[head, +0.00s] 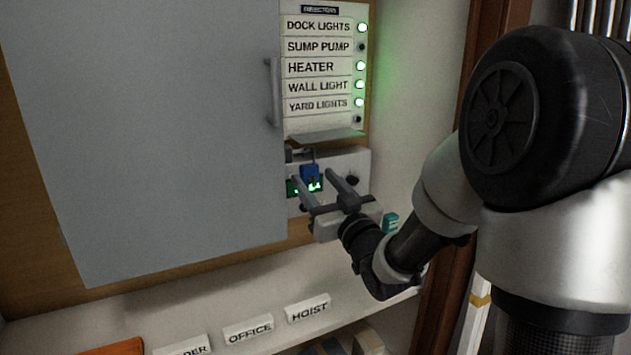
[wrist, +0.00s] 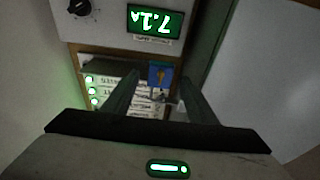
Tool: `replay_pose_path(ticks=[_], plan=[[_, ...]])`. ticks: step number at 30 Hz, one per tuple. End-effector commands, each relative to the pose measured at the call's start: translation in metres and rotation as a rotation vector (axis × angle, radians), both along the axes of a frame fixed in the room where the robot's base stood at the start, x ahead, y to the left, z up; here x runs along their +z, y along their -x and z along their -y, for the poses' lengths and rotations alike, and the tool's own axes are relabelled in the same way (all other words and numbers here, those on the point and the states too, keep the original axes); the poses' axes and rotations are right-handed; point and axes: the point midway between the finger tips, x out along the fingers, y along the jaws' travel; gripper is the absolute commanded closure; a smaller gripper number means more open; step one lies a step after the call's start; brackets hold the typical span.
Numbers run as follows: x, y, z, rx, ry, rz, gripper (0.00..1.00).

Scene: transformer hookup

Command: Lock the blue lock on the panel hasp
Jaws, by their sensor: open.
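The blue lock (head: 309,173) hangs at the panel hasp (head: 300,155), just below the directory board. It also shows in the wrist view (wrist: 159,73), with a small yellowish mark on its face. Its shackle is too small and dark to tell whether it is closed. My gripper (head: 314,178) is open in front of the lock. In the wrist view its two fingers (wrist: 158,84) stand apart on either side of the lock, with visible gaps, and hold nothing.
A green-lit display reading 7.1A (wrist: 154,21) and a black knob (wrist: 79,7) are close to the lock. A large grey door (head: 160,130) with a handle (head: 273,92) is left. A shelf with name labels (head: 248,330) runs below.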

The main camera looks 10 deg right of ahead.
Motion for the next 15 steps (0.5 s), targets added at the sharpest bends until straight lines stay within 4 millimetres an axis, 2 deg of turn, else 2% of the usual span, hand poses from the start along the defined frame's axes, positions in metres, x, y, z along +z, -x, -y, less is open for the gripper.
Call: replay_pose_path(ticks=[15], plan=[[0.001, 0.037, 0.012, -0.001, 0.0, 0.003, 0.47]])
